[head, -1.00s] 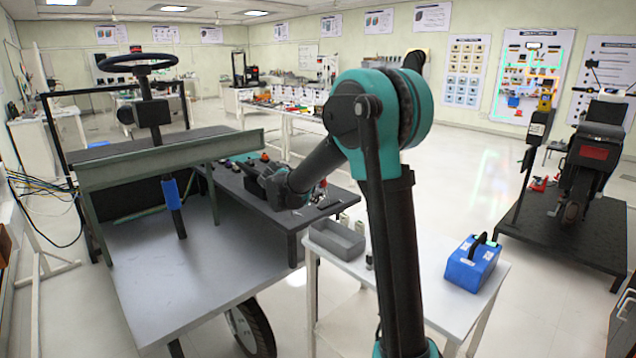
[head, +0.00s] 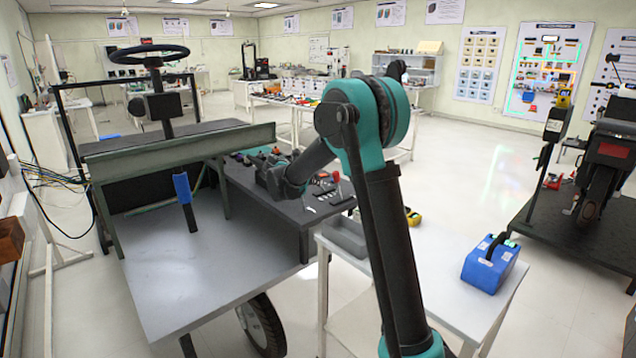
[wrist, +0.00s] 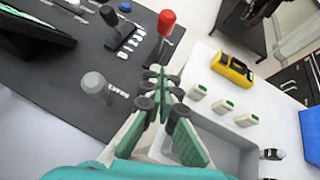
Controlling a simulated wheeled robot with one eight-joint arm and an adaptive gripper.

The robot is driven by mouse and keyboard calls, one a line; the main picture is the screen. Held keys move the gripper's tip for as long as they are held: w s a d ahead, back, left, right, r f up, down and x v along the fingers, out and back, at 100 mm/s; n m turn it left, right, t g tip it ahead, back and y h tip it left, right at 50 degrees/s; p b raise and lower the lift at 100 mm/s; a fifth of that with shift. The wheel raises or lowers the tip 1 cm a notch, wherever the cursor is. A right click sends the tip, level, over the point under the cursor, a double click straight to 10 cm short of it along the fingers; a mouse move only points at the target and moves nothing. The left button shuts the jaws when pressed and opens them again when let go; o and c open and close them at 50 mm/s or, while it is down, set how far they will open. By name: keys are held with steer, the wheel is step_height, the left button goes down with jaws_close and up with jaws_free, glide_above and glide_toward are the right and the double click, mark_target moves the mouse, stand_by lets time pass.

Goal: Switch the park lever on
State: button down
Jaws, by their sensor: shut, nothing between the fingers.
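My gripper (wrist: 160,78) is shut and empty, in the lower middle of the wrist view, above the area where the dark panel meets the white table. In the head view the gripper end (head: 274,178) is over the dark panel (head: 250,195), partly hidden by my arm. A red-knobbed lever (wrist: 166,22) stands on the panel beyond the fingertips and also shows in the head view (head: 336,176). A black-handled lever (wrist: 112,18) is left of it. A pale round knob (wrist: 94,82) is nearer, left of my gripper. I cannot tell which is the park lever.
A blue-gripped rod (head: 182,187) stands under the green crossbeam (head: 180,153), below the steering wheel (head: 149,54). A grey bin (wrist: 205,150), a yellow device (wrist: 233,68) and several small pale pieces are on the white table. A blue box (head: 490,263) is at its right.

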mark_target(335, 179)
steer(key=shift+w+d+f, duration=0.45)
steer(key=shift+w+d, duration=0.6)
steer(key=shift+w, duration=0.35)
steer(key=shift+w+d+f, duration=0.45)
steer(key=shift+w+d, duration=0.65)
steer(key=shift+w, duration=0.25)
steer(key=shift+w+d+f, duration=0.45)
steer(key=shift+w+d, duration=0.6)
steer(key=shift+w, duration=0.35)
steer(key=shift+d+r, duration=0.1)
steer(key=shift+d, duration=0.05)
steer(key=shift+w+d+r+g, duration=0.25)
steer(key=shift+d+g, duration=0.05)
steer(key=shift+d, duration=0.05)
steer(key=d+y, duration=0.1)
steer(key=w+d+r+g+y, duration=0.1)
steer(key=w+d+g+y, duration=0.1)
steer(key=shift+w+d+r+m, duration=0.2)
steer(key=shift+w+r+m, duration=0.05)
steer(key=shift+m, duration=0.05)
steer(key=shift+w+d+r, duration=0.15)
steer(key=shift+w+d, duration=0.85)
steer(key=shift+d, duration=0.4)
steer(key=shift+r, duration=0.1)
